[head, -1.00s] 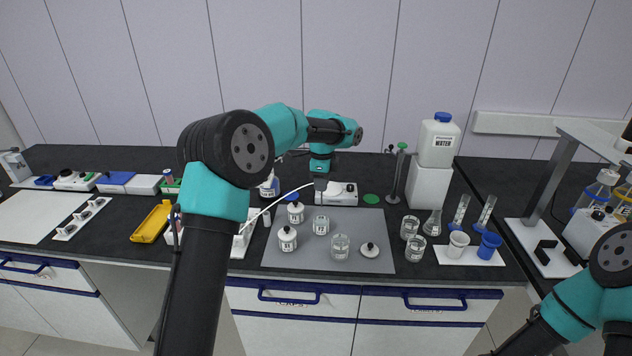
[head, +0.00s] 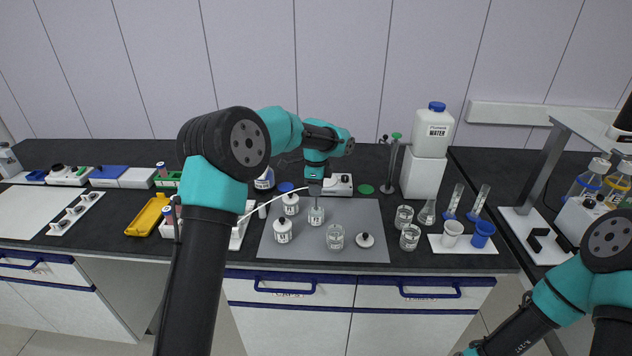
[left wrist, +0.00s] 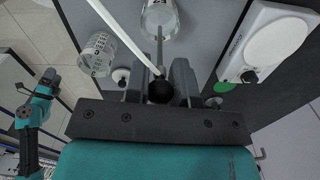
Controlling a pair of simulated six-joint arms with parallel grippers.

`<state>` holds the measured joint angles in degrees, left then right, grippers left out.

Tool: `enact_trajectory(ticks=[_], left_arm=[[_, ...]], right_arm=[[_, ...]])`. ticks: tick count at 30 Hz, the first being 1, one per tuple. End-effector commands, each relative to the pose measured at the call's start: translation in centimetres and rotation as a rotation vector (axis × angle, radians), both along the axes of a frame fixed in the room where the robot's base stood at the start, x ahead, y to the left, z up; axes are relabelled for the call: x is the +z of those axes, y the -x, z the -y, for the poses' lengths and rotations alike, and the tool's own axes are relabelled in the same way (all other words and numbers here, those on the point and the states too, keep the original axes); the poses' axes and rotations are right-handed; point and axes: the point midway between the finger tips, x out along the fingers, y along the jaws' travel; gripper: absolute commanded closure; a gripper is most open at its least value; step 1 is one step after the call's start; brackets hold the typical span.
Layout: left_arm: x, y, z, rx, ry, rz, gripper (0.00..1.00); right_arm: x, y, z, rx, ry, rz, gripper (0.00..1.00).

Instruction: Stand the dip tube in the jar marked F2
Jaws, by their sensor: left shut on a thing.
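My left gripper (head: 315,190) is shut on the dip tube, just above an open jar (head: 316,216) on the grey mat. In the left wrist view the gripper (left wrist: 160,88) holds the tube's black top (left wrist: 160,92) between its fingers. The thin tube (left wrist: 160,52) runs away from it toward the jar's mouth (left wrist: 158,18), and a white hose trails off. The tube's lower end overlaps the jar; I cannot tell how deep it is. The jar's label is too small to read surely. My right gripper is out of view; only its arm shows at lower right.
A white stirrer unit (head: 338,186) stands behind, near a green disc (head: 366,189).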

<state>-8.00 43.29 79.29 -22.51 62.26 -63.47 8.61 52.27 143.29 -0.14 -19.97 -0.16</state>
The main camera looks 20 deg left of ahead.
Motion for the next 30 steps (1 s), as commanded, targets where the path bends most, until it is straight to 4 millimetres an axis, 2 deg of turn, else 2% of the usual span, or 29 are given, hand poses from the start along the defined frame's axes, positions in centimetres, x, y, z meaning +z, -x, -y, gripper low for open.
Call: enact_trajectory(ticks=[15, 28, 29, 30], left_arm=[[-3.8, 0.0, 0.0, 0.001, 0.000, -0.001, 1.00], [-4.3, 0.0, 0.0, 0.001, 0.000, 0.001, 1.00], [-4.3, 0.0, 0.0, 0.001, 0.000, 0.001, 0.76], [-4.2, 0.0, 0.0, 0.001, 0.000, 0.001, 0.72]], right_arm=[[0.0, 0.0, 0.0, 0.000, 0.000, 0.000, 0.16], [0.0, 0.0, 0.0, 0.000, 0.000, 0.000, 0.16], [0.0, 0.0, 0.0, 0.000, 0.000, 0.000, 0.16], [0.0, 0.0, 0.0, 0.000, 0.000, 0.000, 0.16]])
